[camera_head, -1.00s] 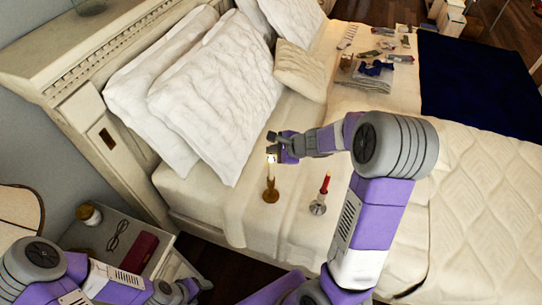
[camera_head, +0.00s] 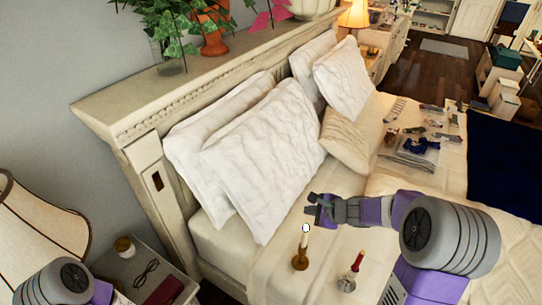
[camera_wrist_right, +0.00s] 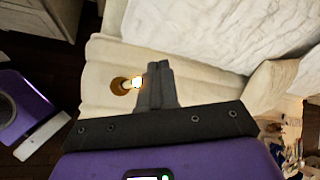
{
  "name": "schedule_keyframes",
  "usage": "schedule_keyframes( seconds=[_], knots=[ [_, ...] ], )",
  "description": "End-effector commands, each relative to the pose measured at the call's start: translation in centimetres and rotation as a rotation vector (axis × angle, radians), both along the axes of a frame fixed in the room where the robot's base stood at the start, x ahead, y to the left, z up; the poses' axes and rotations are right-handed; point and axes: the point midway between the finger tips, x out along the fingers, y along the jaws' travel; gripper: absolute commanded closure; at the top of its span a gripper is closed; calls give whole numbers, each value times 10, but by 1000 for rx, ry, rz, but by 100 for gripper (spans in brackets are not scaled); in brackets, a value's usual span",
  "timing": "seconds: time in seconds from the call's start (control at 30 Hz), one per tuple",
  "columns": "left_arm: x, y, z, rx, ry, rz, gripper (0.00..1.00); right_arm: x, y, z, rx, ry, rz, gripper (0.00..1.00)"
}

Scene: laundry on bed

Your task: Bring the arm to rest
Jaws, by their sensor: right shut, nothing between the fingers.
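My right gripper (camera_head: 313,207) is over the bed, just behind and above the flame of a lit white candle in picture terms. Its fingers are together and empty, as the right wrist view (camera_wrist_right: 158,72) also shows. The white candle (camera_head: 303,246) stands upright in a brass holder (camera_head: 300,262) on the bed's edge. In the right wrist view the candle (camera_wrist_right: 130,84) is left of the fingers, apart from them. My left arm shows only in part at the lower left of the head view; its gripper is out of frame.
A red candle (camera_head: 356,263) in a silver holder (camera_head: 346,284) stands nearby, close to my right arm. White pillows (camera_head: 265,155) lean on the headboard. Folded cloth and small items (camera_head: 415,145) lie farther back. A nightstand (camera_head: 112,262) holds glasses (camera_head: 147,272) and a jar (camera_head: 124,247).

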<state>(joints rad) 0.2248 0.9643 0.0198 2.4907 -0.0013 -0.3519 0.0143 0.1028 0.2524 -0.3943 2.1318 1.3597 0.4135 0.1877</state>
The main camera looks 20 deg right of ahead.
Motion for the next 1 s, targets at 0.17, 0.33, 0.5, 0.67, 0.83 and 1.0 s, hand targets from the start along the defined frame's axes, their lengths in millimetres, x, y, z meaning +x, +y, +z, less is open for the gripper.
schedule_keyframes(
  seconds=[0.17, 0.33, 0.5, 0.67, 0.83, 1.0],
  knots=[
    [0, 0, -1, 0, 0, 0, 33, -5, 6, -14, -25, 30, 32, 100],
    [0, 0, -8, 0, 0, 0, 33, -40, 36, -91, -183, 192, 255, 100],
    [0, 0, -18, 0, 0, 0, 33, -105, 78, -189, -421, 333, 697, 100],
    [0, 0, -26, 0, 0, 0, 33, -158, 122, -250, -566, 285, 1131, 100],
    [0, 0, -32, 0, 0, 0, 33, -196, 171, -281, -615, 107, 1454, 100],
    [0, 0, -34, 0, 0, 0, 33, -213, 199, -288, -617, -22, 1586, 100]
  ],
)
